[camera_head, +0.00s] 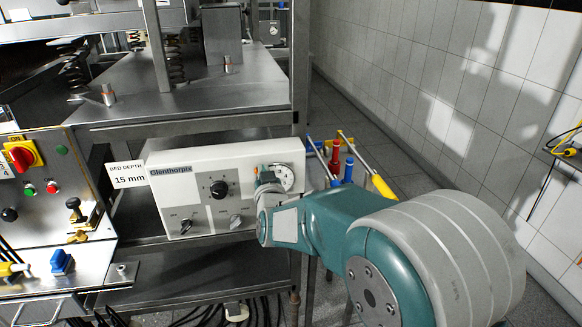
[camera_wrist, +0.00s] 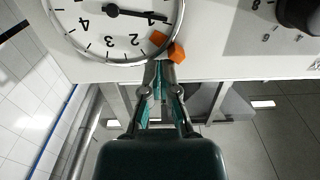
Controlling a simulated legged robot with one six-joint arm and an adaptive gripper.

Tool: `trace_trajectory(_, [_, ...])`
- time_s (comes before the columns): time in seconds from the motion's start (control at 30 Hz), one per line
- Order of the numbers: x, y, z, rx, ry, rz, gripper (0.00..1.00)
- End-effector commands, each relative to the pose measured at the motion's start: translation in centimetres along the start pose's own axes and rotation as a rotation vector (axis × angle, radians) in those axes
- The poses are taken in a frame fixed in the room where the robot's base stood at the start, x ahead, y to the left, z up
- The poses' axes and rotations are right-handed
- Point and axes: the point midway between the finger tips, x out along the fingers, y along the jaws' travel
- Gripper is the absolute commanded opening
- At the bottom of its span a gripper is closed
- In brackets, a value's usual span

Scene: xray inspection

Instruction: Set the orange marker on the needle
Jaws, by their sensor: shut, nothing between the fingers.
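A round white dial (camera_wrist: 95,35) with black numbers fills the upper left of the wrist view, upside down. Its black needle (camera_wrist: 140,14) points right, tilted slightly down. The orange marker (camera_wrist: 177,53) shows as a block at the dial's lower right rim, with a second orange patch (camera_wrist: 158,38) just inside the rim. Both lie below the needle's tip, apart from it. My gripper (camera_wrist: 158,68) is shut and empty, its tips just below the orange block. I cannot tell whether they touch it. In the head view the dial (camera_head: 285,177) is partly hidden by my gripper (camera_head: 266,176).
The dial is on a white front panel (camera_head: 165,205) with a black knob (camera_head: 218,188) and smaller switches. Red and blue-handled tools (camera_head: 335,158) stand right of it. A metal shelf (camera_head: 190,118) overhangs above. Tiled floor lies open at the right.

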Motion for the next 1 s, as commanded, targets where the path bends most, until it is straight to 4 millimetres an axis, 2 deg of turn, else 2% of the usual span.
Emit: trace_trajectory(1.0, [0.0, -1.0, 0.8, 0.000, 0.001, 0.000, 0.00])
